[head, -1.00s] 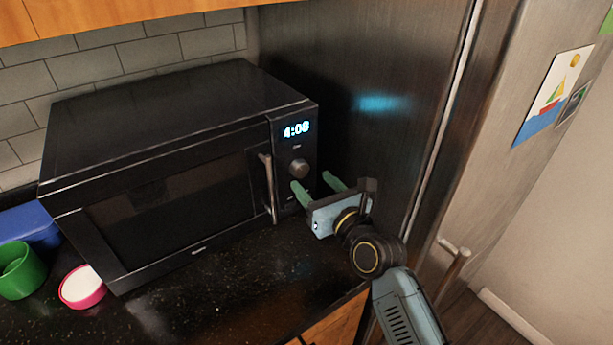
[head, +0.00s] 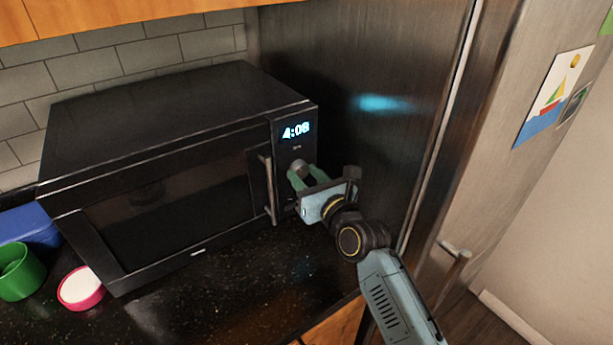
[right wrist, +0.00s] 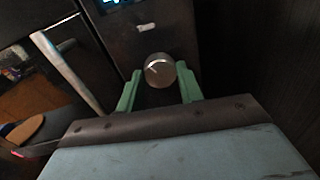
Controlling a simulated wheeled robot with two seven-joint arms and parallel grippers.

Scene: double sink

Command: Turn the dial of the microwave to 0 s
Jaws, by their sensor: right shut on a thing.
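The black microwave (head: 170,120) stands on the counter with its door shut. Its lit display (head: 296,130) reads about 4:08. The round metal dial (head: 299,166) is below the display on the control panel. It also shows in the right wrist view (right wrist: 160,70), with a light mark on its face. My right gripper (head: 303,172) has its green fingers on either side of the dial and is shut on it. The lower part of the panel is partly hidden by the gripper. My left gripper is not in view.
The microwave's vertical door handle (head: 268,188) is just left of the dial. A fridge (head: 360,60) stands close on the right. A green cup (head: 20,272), a pink-rimmed container (head: 81,288) and a blue object (head: 30,224) are at the left. The front counter (head: 230,285) is clear.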

